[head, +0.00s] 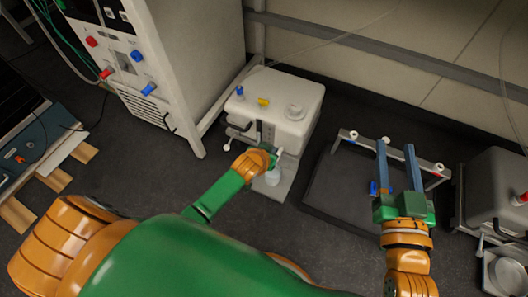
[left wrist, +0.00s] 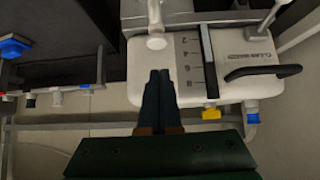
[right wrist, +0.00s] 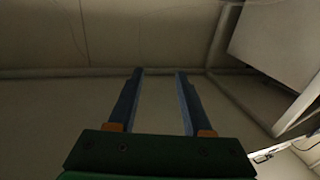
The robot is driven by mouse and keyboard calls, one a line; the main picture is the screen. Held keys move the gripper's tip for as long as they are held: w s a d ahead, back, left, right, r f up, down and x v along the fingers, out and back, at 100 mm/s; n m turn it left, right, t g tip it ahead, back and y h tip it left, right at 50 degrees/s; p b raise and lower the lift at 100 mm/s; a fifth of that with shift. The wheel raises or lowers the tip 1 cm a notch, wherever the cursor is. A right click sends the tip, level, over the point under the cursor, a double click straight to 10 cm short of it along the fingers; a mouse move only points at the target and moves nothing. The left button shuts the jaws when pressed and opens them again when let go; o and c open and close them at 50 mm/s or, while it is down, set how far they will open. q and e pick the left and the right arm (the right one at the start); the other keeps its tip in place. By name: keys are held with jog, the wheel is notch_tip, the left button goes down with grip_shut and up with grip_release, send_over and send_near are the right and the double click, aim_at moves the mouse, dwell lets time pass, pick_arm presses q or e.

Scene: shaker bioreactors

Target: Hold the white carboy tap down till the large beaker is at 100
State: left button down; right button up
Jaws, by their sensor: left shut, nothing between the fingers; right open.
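The white carboy (head: 300,127) stands on a stand near the back wall, with blue, yellow and white fittings on top. A clear beaker (head: 272,178) sits below its front, partly hidden by my left gripper; its level cannot be read. My left gripper (head: 276,154) is shut and empty at the carboy's front. In the left wrist view, its closed fingertips (left wrist: 160,73) are close to a white knob-like part, seemingly the tap (left wrist: 156,42); I cannot tell whether they touch. My right gripper (head: 397,148) is open and empty over a dark platform, far from the carboy.
A tall white cabinet (head: 195,60) with coloured knobs stands left of the carboy. The dark platform (head: 335,195) with a metal bar frame lies to the right. A grey vessel (head: 495,190) stands at the far right. A rail (head: 370,45) runs along the back wall.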

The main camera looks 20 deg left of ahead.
pick_arm(q)
jog(key=p+v, duration=0.5)
jog(key=v, duration=0.3)
jog(key=shift+p, duration=0.3)
pick_arm(e)
jog(key=s+d+f+g+h, duration=0.1)
jog(key=s+d+f+g, duration=0.1)
jog(key=s+f+g, duration=0.5)
jog(key=s+d+f+m+g+h, duration=0.1)
jog(key=s+f+g, duration=0.6)
jog(key=f, duration=0.9)
jog(key=shift+s+d+g+h, duration=0.4)
jog(key=shift+d+h, duration=0.4)
jog(key=shift+d, duration=0.45)
pick_arm(q)
jog(key=shift+r, duration=0.1)
